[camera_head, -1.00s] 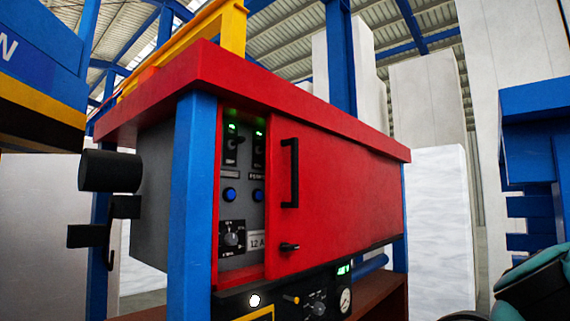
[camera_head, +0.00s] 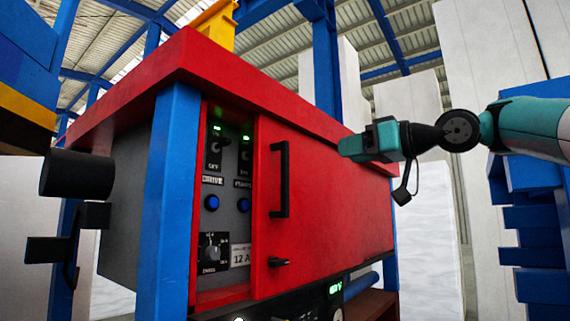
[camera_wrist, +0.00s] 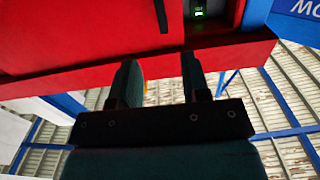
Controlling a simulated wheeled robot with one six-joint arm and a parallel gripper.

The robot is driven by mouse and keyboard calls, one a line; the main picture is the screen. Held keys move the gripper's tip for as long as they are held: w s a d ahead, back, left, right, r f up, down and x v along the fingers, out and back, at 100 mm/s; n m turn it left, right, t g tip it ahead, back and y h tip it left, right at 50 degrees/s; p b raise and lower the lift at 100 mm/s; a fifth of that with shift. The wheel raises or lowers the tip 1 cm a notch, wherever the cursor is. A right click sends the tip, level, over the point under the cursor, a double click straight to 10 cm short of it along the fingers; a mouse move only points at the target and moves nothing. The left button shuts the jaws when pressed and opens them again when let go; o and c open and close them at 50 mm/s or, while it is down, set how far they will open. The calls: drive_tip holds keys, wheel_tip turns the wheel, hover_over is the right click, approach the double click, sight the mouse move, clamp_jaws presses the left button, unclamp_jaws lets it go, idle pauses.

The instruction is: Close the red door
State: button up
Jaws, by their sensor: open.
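The red door (camera_head: 335,210) covers most of the front of a red-topped cabinet. It stands partly open, with a tall gap at its left side showing the control panel (camera_head: 228,190). A vertical black handle (camera_head: 280,179) and a small black latch knob (camera_head: 278,262) are on its left part. My gripper (camera_head: 350,147) is at the right, level with the upper part of the door and apart from the handle. In the wrist view my gripper (camera_wrist: 160,82) has its two fingers spread with nothing between them. There the door (camera_wrist: 80,30) and part of the handle (camera_wrist: 160,14) show upside down.
The thick red top (camera_head: 215,75) overhangs the door. A blue post (camera_head: 165,205) stands left of the gap. Black fittings (camera_head: 75,175) stick out on the left side. A blue structure (camera_head: 530,230) stands at the right. The space before the handle looks clear.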

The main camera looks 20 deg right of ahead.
sight(287, 159)
drive_tip(key=p+x, duration=0.2)
drive_tip(key=x, duration=0.3)
drive_tip(key=p+x, duration=0.2)
drive_tip(key=x, duration=0.3)
drive_tip(key=r+p+x, duration=0.1)
drive_tip(key=p+x, duration=0.1)
drive_tip(key=x, duration=0.4)
drive_tip(key=shift+w+a+f, duration=0.1)
drive_tip(key=shift+w+a, duration=0.2)
drive_tip(key=shift+w, duration=0.15)
clamp_jaws()
drive_tip(key=shift+a, duration=0.1)
